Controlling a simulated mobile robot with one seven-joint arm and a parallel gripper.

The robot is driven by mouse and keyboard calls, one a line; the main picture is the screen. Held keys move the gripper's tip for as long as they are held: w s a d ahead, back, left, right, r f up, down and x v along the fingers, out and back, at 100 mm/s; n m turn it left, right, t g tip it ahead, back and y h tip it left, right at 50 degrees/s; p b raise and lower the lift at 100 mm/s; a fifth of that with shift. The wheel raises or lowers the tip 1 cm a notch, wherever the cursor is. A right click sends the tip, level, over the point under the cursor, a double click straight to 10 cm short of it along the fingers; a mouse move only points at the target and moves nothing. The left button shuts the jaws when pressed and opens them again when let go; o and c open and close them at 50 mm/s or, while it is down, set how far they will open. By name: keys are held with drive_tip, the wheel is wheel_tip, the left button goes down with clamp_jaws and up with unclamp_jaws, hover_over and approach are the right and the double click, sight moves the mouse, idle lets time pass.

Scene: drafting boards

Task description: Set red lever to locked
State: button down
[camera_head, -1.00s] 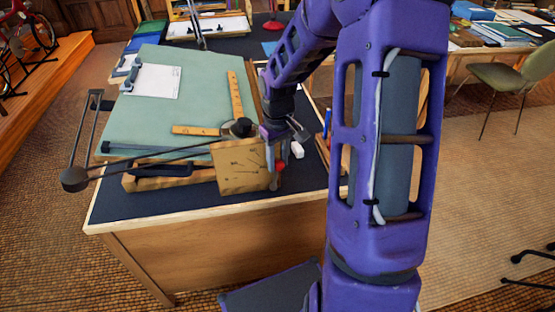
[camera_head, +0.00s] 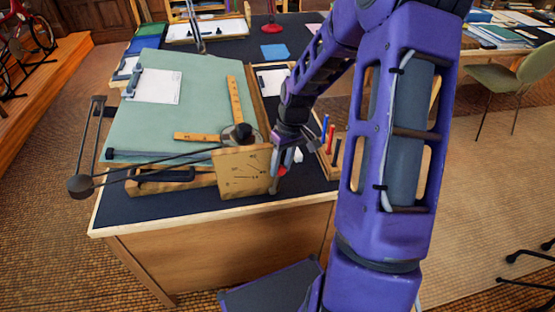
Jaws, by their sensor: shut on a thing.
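The red lever (camera_head: 282,171) shows as a small red end at the right edge of a wooden panel with dark marks (camera_head: 243,172). The panel stands at the front right of a tilted green drafting board (camera_head: 175,108). My gripper (camera_head: 281,165) points down at the panel's right side and is shut on the red lever. Most of the lever is hidden by the fingers. The writing at the marks is too small to read, so I cannot tell which mark the lever is at.
A wooden L-shaped ruler (camera_head: 236,100) and a paper sheet (camera_head: 155,86) lie on the board. A dark linkage arm (camera_head: 150,170) reaches out to the left. A wooden holder with upright coloured pens (camera_head: 331,150) stands close on my gripper's right. The dark desk top (camera_head: 125,213) is bare at the front left.

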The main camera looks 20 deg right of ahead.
drive_tip(key=d+f+y, duration=0.1)
drive_tip(key=y, duration=0.1)
drive_tip(key=d+f+t+y, duration=0.1)
drive_tip(key=d+y, duration=0.1)
drive_tip(key=s+d+f+y+p, duration=0.1)
drive_tip(key=d+y, duration=0.1)
drive_tip(key=shift+s+d+f, duration=0.1)
drive_tip(key=shift+d+f, duration=0.15)
drive_tip(key=shift+f, duration=0.1)
drive_tip(key=f+y+b, duration=0.1)
drive_tip(key=d+f+y, duration=0.1)
drive_tip(key=shift+s+d+t+y+b, duration=0.15)
drive_tip(key=shift+d+t+y+b, duration=0.05)
drive_tip(key=shift+t+y+b, duration=0.2)
drive_tip(key=shift+s+d+f, duration=0.1)
drive_tip(key=shift+d+f, duration=0.1)
drive_tip(key=shift+f, duration=0.1)
drive_tip(key=shift+d+f+b, duration=0.1)
drive_tip(key=shift+f+b, duration=0.05)
drive_tip(key=shift+b, duration=0.2)
drive_tip(key=c, duration=0.5)
unclamp_jaws()
wheel_tip(320, 180, up, 10)
drive_tip(key=shift+r+p, duration=0.1)
drive_tip(key=shift+p, duration=0.4)
